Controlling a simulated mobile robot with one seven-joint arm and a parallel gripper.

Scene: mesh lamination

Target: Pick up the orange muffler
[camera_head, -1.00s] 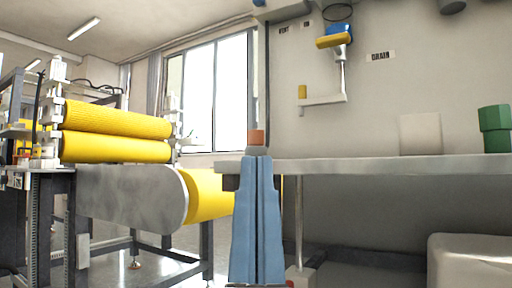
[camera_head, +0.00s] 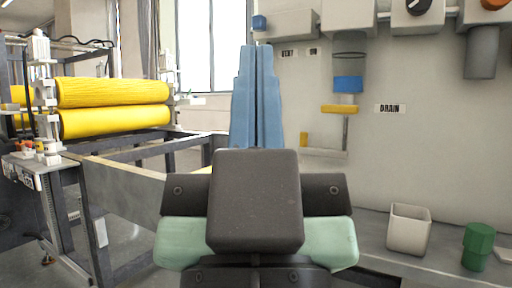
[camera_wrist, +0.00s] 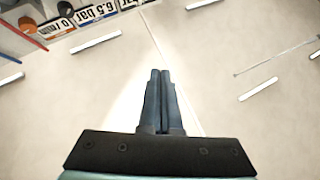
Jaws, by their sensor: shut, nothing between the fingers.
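I cannot make out the orange muffler for certain in either current view; the body of my gripper covers much of the bench in the head view. My gripper (camera_head: 256,46) points upward in front of the wall, with its two long blue fingers together. The wrist view shows the same fingers (camera_wrist: 160,72) side by side, pointing at the ceiling, with nothing visible between them.
A beige open bin (camera_head: 408,229) and a green hexagonal piece (camera_head: 478,246) stand on the bench at right. A blue and yellow fitting hangs by the DRAIN label (camera_head: 390,108). Yellow rollers (camera_head: 112,122) stand at left. Overhead is a ceiling with lamps (camera_wrist: 96,42).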

